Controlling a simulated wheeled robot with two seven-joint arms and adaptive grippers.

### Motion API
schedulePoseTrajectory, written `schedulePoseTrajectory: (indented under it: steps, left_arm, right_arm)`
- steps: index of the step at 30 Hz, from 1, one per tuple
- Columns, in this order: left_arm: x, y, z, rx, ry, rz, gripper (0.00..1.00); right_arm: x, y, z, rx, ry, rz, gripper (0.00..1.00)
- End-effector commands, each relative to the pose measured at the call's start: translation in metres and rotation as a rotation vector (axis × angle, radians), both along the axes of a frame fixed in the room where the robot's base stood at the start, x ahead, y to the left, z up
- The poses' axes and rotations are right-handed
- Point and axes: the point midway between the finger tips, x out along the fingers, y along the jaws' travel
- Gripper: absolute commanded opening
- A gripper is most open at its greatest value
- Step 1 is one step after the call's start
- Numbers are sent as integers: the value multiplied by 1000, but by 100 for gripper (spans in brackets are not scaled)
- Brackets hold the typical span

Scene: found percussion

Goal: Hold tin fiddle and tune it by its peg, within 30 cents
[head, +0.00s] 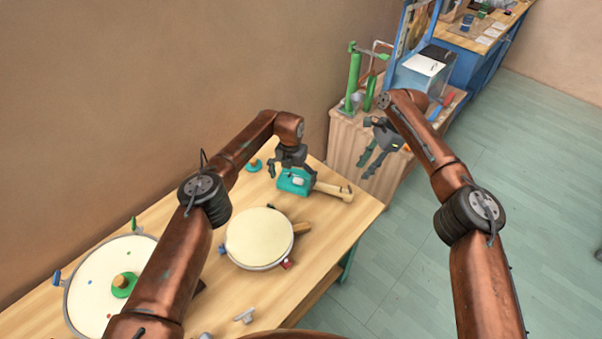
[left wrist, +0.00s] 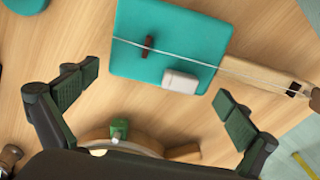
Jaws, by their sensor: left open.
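The tin fiddle lies on the wooden table, with a teal box body (head: 294,182) and a pale wooden neck (head: 332,189) pointing right. In the left wrist view its teal body (left wrist: 165,45), a string, a dark bridge (left wrist: 148,45) and a white block (left wrist: 180,82) show on top. The neck (left wrist: 262,75) runs to the right edge; a peg there (left wrist: 315,100) is cut off. My left gripper (head: 292,163) is open above the body, its fingers (left wrist: 155,86) apart with nothing between them. My right gripper (head: 364,171) hangs open and empty, right of the neck's end.
A round cream drum (head: 259,238) stands in front of the fiddle. A larger white drum (head: 95,290) is at the left. A cabinet (head: 345,140) with a green tool (head: 354,80) stands beyond the table's end.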

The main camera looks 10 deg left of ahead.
Motion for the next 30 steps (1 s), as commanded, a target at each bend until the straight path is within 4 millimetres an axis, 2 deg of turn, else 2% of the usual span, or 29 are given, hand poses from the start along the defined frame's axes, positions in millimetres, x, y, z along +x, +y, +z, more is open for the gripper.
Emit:
schedulePoseTrajectory:
  steps: [1,6,17,30]
  left_arm:
    - [-1,0,-9,1,3,1,100]
    - [0,0,-25,0,1,1,100]
    - [0,0,-31,0,0,0,100]
    - [0,0,-31,0,0,0,71]
  right_arm:
    - [0,0,0,0,-1,0,29]
    - [0,0,0,0,-1,0,29]
    - [0,0,0,0,-1,1,29]
    - [0,-1,0,0,-1,1,29]
